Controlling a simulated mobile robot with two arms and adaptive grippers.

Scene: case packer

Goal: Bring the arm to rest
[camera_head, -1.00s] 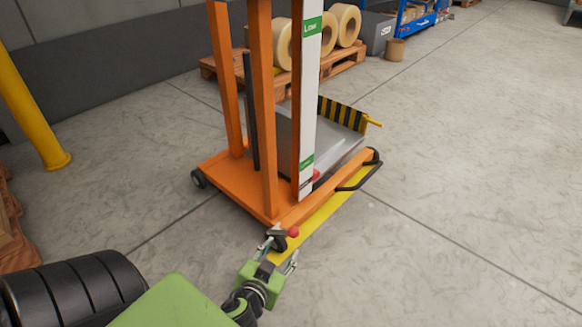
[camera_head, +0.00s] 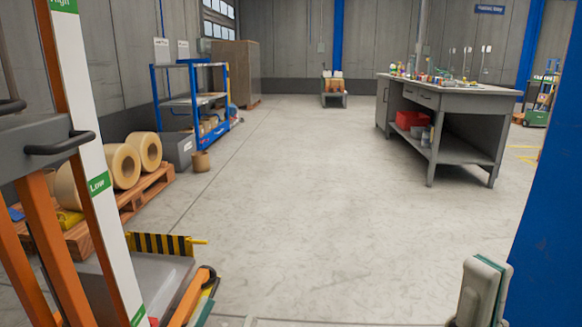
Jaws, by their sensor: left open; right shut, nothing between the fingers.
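Neither of my grippers shows clearly in the head view, and no finger can be made out. The orange lift (camera_head: 44,235) stands close at the left, cut off by the picture edge. Its white strip (camera_head: 97,165) carries green labels, one reading "Low". Its grey platform (camera_head: 150,277) is low, with a black and yellow striped guard (camera_head: 160,244) at the back.
A pallet (camera_head: 150,190) with several tape rolls (camera_head: 126,166) stands behind the lift. A blue rack (camera_head: 190,100) is further back. A grey workbench (camera_head: 455,100) stands right, beside a blue column (camera_head: 549,220). A pale, green-edged object (camera_head: 483,290) rises at lower right. The middle floor is clear.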

